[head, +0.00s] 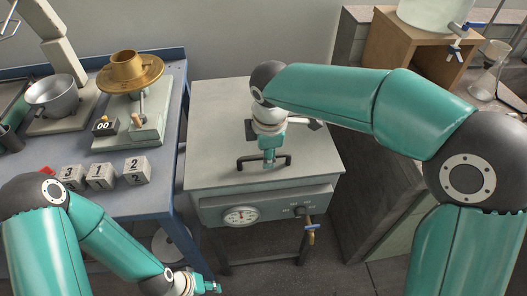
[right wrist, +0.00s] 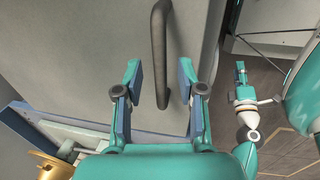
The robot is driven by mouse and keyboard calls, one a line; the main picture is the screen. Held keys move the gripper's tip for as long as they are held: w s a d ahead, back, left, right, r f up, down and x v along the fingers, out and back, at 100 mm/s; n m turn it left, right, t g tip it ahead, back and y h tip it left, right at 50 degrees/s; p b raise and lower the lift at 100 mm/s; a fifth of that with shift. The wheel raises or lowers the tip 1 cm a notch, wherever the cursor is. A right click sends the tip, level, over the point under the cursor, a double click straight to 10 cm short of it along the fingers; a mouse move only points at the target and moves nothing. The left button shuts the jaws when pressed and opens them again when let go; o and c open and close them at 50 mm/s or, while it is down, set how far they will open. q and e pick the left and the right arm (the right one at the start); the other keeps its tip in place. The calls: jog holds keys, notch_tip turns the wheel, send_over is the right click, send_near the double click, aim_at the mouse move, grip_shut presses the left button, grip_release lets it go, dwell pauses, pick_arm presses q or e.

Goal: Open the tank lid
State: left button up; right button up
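The tank (head: 225,130) is a grey box with a flat lid, on legs, in the middle of the head view. A dark bar handle (head: 248,161) stands on the lid near its front edge. My right gripper (head: 269,160) points down at the handle. In the right wrist view its fingers (right wrist: 161,82) are open, one on each side of the handle (right wrist: 159,40), with gaps to both. The lid (right wrist: 90,50) looks closed. My left gripper (head: 208,287) is low at the bottom of the head view, away from the tank; its finger state is unclear.
The tank front has a round gauge (head: 241,216) and a brass tap (head: 309,229). Left is a blue bench (head: 165,190) with number blocks (head: 100,176), a scale with a brass pan (head: 130,72) and a pot (head: 57,95). Right is a wooden box (head: 395,50) with a glass flask (head: 488,75) beside it.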

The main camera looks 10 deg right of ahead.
grip_shut()
